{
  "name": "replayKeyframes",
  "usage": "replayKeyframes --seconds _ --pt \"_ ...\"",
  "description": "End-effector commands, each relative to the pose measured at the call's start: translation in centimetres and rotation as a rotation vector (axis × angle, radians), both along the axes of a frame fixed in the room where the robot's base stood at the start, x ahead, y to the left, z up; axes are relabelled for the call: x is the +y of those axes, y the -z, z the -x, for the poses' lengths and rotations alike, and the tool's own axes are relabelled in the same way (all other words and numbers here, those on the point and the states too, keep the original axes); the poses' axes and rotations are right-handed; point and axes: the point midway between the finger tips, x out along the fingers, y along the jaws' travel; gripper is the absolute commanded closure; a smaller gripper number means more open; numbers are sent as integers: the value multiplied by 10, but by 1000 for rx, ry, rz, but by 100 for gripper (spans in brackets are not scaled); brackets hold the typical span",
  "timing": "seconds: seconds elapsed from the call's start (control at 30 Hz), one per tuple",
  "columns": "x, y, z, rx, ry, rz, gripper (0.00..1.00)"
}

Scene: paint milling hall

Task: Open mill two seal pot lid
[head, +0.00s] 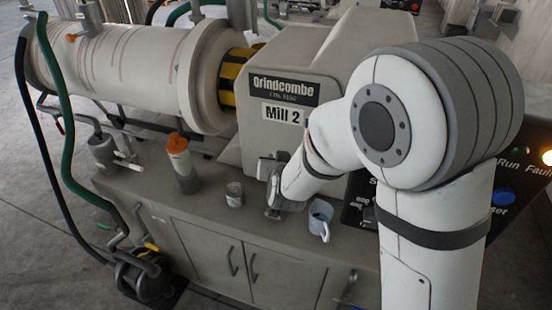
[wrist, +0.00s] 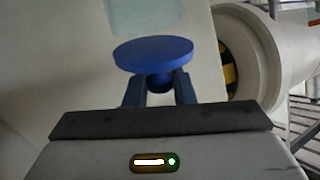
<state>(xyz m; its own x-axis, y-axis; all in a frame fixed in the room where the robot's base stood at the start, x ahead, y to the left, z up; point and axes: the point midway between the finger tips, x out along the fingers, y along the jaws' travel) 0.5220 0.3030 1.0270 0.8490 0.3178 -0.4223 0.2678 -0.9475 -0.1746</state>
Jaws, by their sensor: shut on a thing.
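My gripper (wrist: 158,92) is shut on the narrow stem of a blue round piece (wrist: 153,55), which looks like the seal pot lid. Its wide disc faces away from the jaws. A pale, see-through shape (wrist: 150,15), perhaps the pot's glass, shows just beyond the disc. I cannot tell whether the two touch. In the head view my gripper is low in front of the mill housing, below the "Mill 2" sign (head: 284,114). The lid is not clear there, hidden by my arm and gripper.
On the grey bench top (head: 210,207) stand an orange-topped bottle (head: 180,160), a small tin (head: 234,194) and a pale blue mug (head: 320,218), close to my gripper. A dark control panel (head: 362,200) is right of the mug. Green hoses (head: 62,150) hang at the left.

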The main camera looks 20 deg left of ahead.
Motion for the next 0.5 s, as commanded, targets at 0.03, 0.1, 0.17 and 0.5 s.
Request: replayKeyframes --seconds 0.03,0.1,0.17,0.5 --pt "-1 -3 -2 17 2 -2 100" --pt "-1 -3 -3 39 1 -3 100" --pt "0 -3 -4 54 1 -5 100" --pt "0 -2 -4 79 -1 -7 100"
